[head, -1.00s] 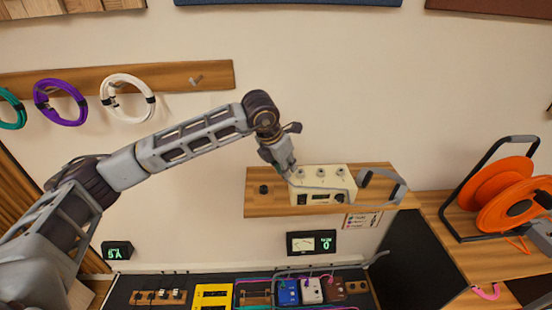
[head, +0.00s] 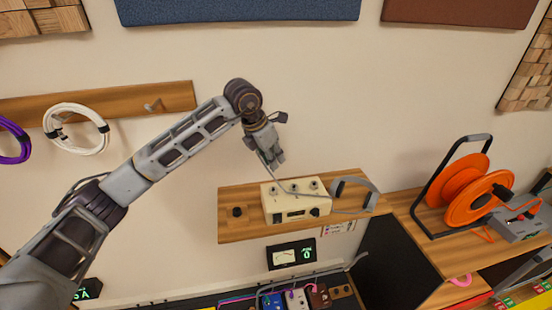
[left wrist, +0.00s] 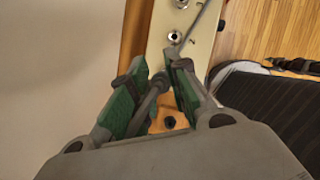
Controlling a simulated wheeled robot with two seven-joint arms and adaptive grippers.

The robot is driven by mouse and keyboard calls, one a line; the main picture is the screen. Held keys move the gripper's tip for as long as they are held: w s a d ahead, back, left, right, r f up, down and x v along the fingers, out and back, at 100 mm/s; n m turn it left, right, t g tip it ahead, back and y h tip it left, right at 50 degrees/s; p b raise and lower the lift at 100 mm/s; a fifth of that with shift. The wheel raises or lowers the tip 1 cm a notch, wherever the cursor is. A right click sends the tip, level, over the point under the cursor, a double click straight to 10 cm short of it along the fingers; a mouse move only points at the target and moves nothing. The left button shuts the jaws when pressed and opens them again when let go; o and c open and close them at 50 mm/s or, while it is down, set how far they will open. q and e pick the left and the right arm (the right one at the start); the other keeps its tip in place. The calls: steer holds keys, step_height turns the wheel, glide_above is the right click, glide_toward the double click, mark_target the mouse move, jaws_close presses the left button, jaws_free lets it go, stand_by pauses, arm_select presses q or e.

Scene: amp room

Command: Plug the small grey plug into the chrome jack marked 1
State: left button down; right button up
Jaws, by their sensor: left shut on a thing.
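My left gripper (head: 275,162) is shut on the small grey plug (left wrist: 154,92), which shows between the green finger pads in the left wrist view. The gripper is above the box's left part, apart from the jacks. In the left wrist view a chrome jack (left wrist: 175,36) lies just beyond the fingertips. The jack numbers are unreadable.
The wooden shelf (head: 232,228) also bears a black knob-like piece (head: 237,212) at left and grey headphones (head: 372,187) at right. An orange cable reel (head: 470,190) stands on the right bench. Coiled cables hang at upper left.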

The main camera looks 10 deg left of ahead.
mark_target(273, 172)
arm_select(q)
steer(key=shift+f, duration=0.1)
stand_by(0.6)
steer(key=shift+f, duration=0.4)
steer(key=shift+f+b, duration=0.75)
steer(key=shift+f, duration=0.4)
steer(key=shift+f+b, duration=0.3)
steer(key=shift+f, duration=0.3)
steer(key=shift+f+b, duration=0.3)
steer(key=shift+f, duration=0.8)
steer(key=shift+f+b, duration=0.7)
steer(key=shift+f, duration=0.1)
